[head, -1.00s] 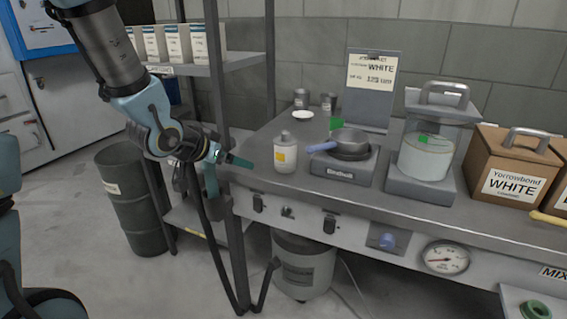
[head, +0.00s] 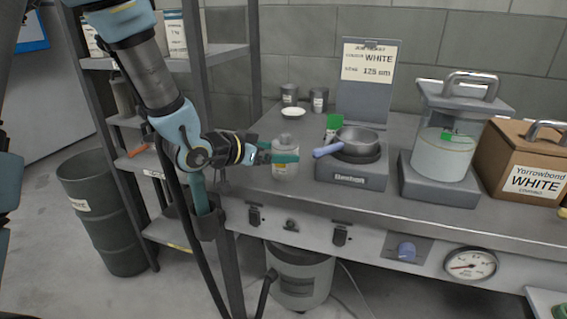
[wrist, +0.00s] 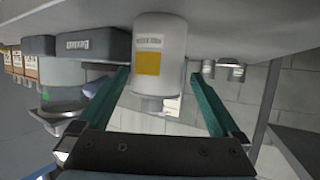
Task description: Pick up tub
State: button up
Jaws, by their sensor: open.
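The white tub (head: 285,170), bottle-like with a narrow grey cap, stands upright near the left end of the grey bench. My gripper (head: 273,152) has reached it from the left, with one teal finger crossing in front of the tub. In the wrist view, which is upside down, the tub (wrist: 160,60) with its yellow label sits between the two spread fingers (wrist: 158,78). Gaps show between the tub and both fingers, so the gripper is open. The far finger is partly hidden in the head view.
A grey scale (head: 352,176) with a small blue-handled pan (head: 358,140) stands just right of the tub. Farther right are a clear hooded container (head: 445,150) and a cardboard box (head: 500,150). A shelf rack (head: 250,70) stands left; cups (head: 319,100) stand behind.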

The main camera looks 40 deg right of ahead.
jog(key=shift+s+p+x, duration=0.1)
jog(key=shift+p+x, duration=0.15)
jog(key=shift+x, duration=1.2)
jog(key=shift+s+p+x, duration=0.15)
jog(key=shift+p+x, duration=0.1)
jog(key=shift+x, duration=1.2)
jog(key=c, duration=0.9)
